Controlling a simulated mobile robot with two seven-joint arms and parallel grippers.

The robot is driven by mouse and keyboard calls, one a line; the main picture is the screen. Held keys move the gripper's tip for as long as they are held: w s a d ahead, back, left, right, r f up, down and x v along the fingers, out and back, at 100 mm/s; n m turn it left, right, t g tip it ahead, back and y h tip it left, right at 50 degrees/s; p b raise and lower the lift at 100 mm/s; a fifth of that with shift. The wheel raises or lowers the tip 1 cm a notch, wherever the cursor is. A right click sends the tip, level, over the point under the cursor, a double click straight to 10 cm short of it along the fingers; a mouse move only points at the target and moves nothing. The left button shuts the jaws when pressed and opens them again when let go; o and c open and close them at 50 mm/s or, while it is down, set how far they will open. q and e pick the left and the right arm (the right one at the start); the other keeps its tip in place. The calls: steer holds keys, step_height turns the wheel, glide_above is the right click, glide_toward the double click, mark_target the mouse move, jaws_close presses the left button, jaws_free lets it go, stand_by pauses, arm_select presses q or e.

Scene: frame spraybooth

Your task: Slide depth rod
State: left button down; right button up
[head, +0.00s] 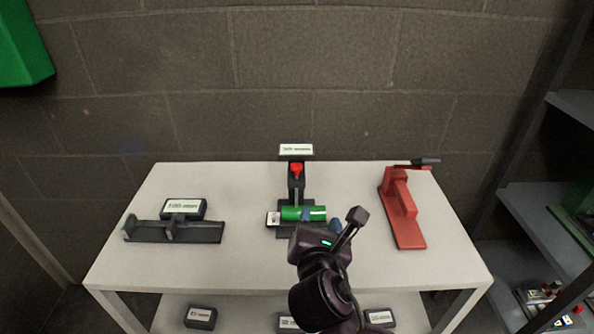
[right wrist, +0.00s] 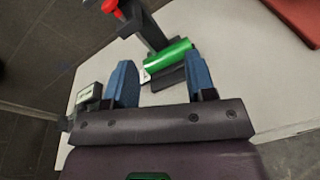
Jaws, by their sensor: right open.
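A dark stand (head: 296,186) with a red knob (head: 296,169) stands at the middle of the table. A green cylinder (head: 290,213) with a white label end lies across its base. In the right wrist view the cylinder (right wrist: 170,60) and red knob (right wrist: 110,5) show beyond the fingers. My right gripper (head: 321,220) is open, its blue fingers near the cylinder's right part in the head view. In the right wrist view the space between the fingertips (right wrist: 160,68) frames the cylinder; contact cannot be told. I cannot tell which part is the depth rod. My left gripper is out of view.
A black rail fixture (head: 197,233) with a labelled block (head: 183,208) sits at the left of the table (head: 250,265). A red lever device (head: 402,215) stands at the right. Several labelled blocks lie on the lower shelf. Grey shelving (head: 530,215) is at far right.

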mark_target(297, 170)
steer(key=a+r+n+t, duration=0.2)
steer(key=a+r+n, duration=0.2)
steer(key=n, duration=0.1)
steer(key=shift+y, duration=0.4)
steer(key=w, duration=1.1)
steer(key=shift+w+f+b, duration=0.15)
steer(key=shift+b, duration=0.25)
jaws_close()
